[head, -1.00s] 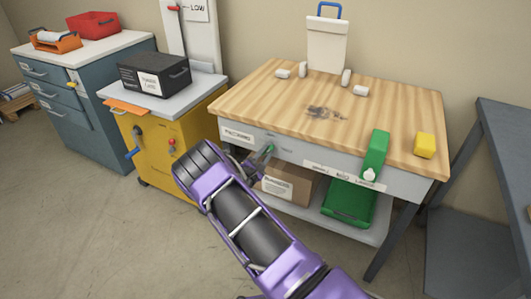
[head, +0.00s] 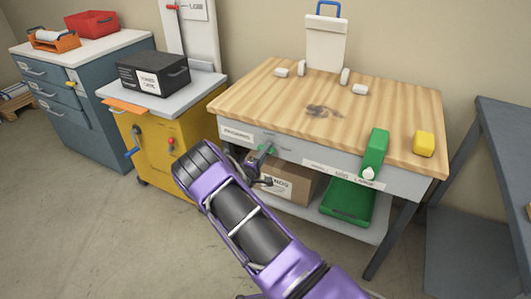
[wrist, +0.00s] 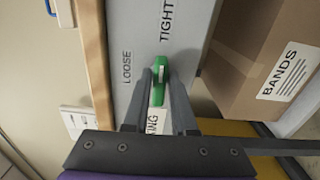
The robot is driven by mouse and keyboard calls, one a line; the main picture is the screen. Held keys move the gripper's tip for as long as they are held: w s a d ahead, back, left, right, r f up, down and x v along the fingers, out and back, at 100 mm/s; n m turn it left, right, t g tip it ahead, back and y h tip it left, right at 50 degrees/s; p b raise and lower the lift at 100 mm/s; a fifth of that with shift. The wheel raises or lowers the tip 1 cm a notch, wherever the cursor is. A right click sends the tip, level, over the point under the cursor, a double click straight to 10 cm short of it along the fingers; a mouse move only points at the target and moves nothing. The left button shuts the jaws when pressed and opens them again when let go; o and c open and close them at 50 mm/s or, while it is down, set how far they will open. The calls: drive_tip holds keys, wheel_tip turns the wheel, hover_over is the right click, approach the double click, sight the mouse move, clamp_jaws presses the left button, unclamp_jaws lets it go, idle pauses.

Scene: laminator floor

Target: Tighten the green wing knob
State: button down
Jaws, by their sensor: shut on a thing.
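The green wing knob (head: 268,149) is on the grey front panel of the wooden-topped bench, mostly covered by my gripper (head: 262,157) in the head view. In the wrist view the knob (wrist: 158,92) stands between my two dark fingers (wrist: 160,78), which are shut on it from both sides. Its long axis runs roughly up and down there. Its upper end lies just below the word TIGHT (wrist: 166,27), with LOOSE (wrist: 127,67) to the left. A pale mark shows on the knob.
A cardboard box (wrist: 262,62) sits close beside the fingers, on the shelf below the panel. A green tray (head: 347,203) lies right of it. A green clamp-like part (head: 375,153) hangs over the bench's front edge. A yellow cabinet (head: 165,150) stands left.

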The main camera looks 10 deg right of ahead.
drive_tip(key=shift+m, duration=0.3)
drive_tip(key=c, duration=0.8)
unclamp_jaws()
drive_tip(key=p+v, duration=0.1)
drive_tip(key=v, duration=1.6)
drive_tip(key=shift+s+a+p, duration=0.15)
drive_tip(key=shift+s+p, duration=0.05)
drive_tip(key=shift+p, duration=0.15)
